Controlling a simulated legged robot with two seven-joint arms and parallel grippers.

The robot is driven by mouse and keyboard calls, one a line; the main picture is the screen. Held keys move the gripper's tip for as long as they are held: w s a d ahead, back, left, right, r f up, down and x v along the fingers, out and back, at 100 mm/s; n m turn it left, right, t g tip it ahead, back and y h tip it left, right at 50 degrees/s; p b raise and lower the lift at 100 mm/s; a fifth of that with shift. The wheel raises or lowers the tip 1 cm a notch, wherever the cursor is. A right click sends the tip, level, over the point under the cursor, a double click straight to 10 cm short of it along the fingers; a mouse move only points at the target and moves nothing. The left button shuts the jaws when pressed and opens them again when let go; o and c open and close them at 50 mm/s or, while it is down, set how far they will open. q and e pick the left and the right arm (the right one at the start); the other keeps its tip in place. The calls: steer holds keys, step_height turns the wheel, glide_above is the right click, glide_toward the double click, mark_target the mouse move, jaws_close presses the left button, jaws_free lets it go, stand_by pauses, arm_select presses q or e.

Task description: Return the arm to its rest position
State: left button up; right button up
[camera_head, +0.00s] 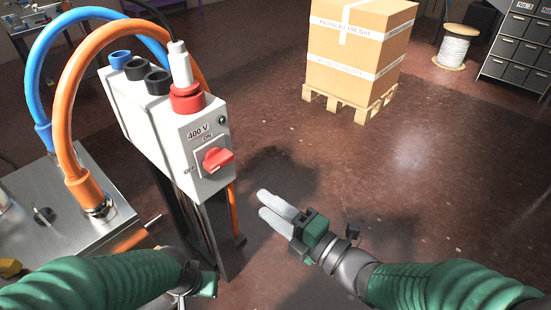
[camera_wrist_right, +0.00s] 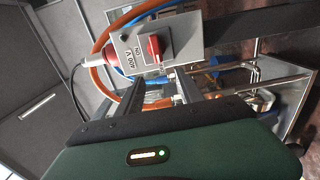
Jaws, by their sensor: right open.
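My right gripper (camera_head: 263,203) is in the middle of the head view, its two pale fingers pointing up-left with a narrow gap between them. It is open and empty, over the floor, apart from the switch box. In the right wrist view its fingers (camera_wrist_right: 158,85) also stand apart with nothing between them. My left arm comes in from the lower left; its gripper (camera_head: 205,284) shows only in part by the box's post, and its jaws are hidden.
A grey 400 V box (camera_head: 160,115) with a red rotary switch (camera_head: 217,159) stands left of my right gripper. Blue (camera_head: 38,85) and orange (camera_head: 68,130) hoses arch beside it over a metal cabinet (camera_head: 60,200). A carton (camera_head: 345,45) sits on a pallet (camera_head: 345,106).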

steer(key=w+d+f+m+h, duration=0.4)
steer(key=d+f+m+h, duration=0.8)
steer(key=d+m, duration=0.35)
steer(key=s+d+f+m+g+h, duration=0.1)
steer(key=s+d+f+m+g, duration=0.3)
steer(key=s+m, duration=0.25)
steer(key=s+d+f+m+g+h, duration=0.1)
steer(key=s+d+f+m+g, duration=0.3)
steer(key=s+m, duration=0.25)
steer(key=w+p+v, duration=0.2)
steer(key=p+v, duration=1)
steer(key=w+r+p+v, duration=0.1)
steer(key=w+p+v, duration=0.2)
steer(key=p+v, duration=0.9)
steer(key=w+r+p+v, duration=0.1)
steer(key=w+p+v, duration=0.2)
steer(key=p+v, duration=0.9)
steer(key=shift+a+r+p, duration=0.2)
steer(key=shift+r+p, duration=0.1)
steer(key=shift+p, duration=0.7)
steer(key=shift+w, duration=0.1)
